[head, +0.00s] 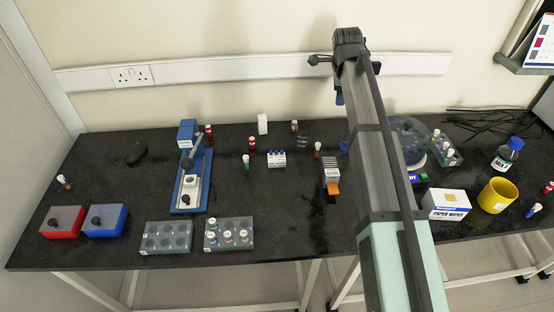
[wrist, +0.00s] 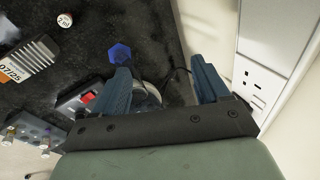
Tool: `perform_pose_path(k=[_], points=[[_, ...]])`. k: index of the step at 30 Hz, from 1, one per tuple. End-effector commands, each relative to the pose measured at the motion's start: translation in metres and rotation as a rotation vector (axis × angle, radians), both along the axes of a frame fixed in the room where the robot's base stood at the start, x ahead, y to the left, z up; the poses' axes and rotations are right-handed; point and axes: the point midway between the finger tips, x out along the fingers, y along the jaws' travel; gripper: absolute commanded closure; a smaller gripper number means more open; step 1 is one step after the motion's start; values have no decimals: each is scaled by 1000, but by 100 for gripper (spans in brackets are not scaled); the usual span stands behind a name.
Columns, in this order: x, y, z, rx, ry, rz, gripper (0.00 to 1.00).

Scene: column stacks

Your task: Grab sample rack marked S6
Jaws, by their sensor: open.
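No S6 mark is readable in either view. In the head view a grey rack (head: 166,238) with empty-looking wells sits at the front left. Beside it is a grey rack with several capped vials (head: 229,235). Another rack with vials (head: 447,152) is at the right. A rack with vials (wrist: 30,130) shows at the lower left of the wrist view; I cannot tell which. My gripper (wrist: 163,80) is open and empty, with blue fingers apart; its tip (head: 339,98) is high near the back wall.
A blue press (head: 190,170), red box (head: 62,222), blue box (head: 105,221), yellow cup (head: 497,195) and wipes box (head: 446,205) stand around. Cables (head: 480,125) lie at the back right.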

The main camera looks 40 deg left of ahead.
Motion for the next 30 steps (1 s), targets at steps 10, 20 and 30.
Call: perform_pose_path(k=[10, 20, 30], points=[[-166, 62, -36, -138, 278, 135, 26], [-212, 70, -52, -192, 357, 170, 26], [-211, 70, -106, -192, 356, 171, 26]])
